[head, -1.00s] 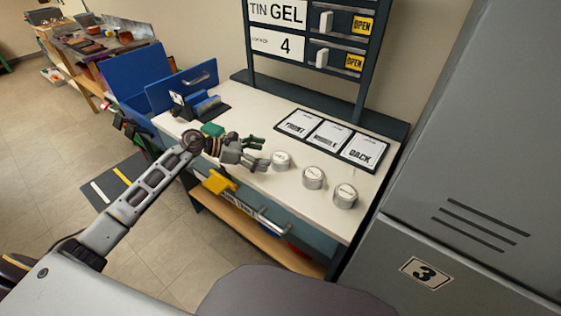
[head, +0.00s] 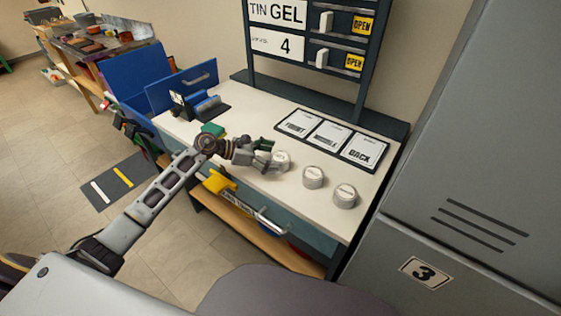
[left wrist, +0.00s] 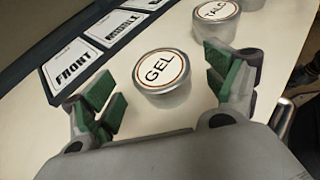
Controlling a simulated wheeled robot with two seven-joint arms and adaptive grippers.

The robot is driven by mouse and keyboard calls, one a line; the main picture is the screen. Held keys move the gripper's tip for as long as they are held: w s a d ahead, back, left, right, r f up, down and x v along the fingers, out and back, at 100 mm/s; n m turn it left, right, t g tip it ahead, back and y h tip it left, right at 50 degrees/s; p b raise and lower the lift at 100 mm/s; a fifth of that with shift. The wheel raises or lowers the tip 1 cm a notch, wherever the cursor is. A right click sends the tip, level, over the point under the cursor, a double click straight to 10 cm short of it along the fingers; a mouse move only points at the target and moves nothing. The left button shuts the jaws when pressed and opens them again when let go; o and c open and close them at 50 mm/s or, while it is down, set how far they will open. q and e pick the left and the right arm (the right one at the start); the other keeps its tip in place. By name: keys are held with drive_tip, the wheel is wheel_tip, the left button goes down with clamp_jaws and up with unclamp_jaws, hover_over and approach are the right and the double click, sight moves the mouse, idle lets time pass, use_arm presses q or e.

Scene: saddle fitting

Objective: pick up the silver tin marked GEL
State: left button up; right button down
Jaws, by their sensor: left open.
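The silver tin marked GEL (left wrist: 163,77) stands on the white worktop, its round label facing up in the left wrist view. In the head view the same tin (head: 281,160) is the leftmost of three tins. My left gripper (left wrist: 165,95) is open, with green pads on its fingers. The tin sits ahead of and between the two fingers, which look apart from it. In the head view the left gripper (head: 266,155) is right beside the tin and partly covers it. My right gripper is not in view.
A tin marked TALC (left wrist: 217,18) stands beside the GEL tin, and a third tin (head: 344,195) is further right. Cards including FRONT (left wrist: 69,63) lie behind them. A rack (head: 310,40) rises at the back; a grey locker (head: 470,150) stands right.

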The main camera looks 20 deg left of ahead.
sight(277, 157)
use_arm(q)
drive_tip(key=shift+x, duration=1.7)
drive_tip(key=c, duration=1.2)
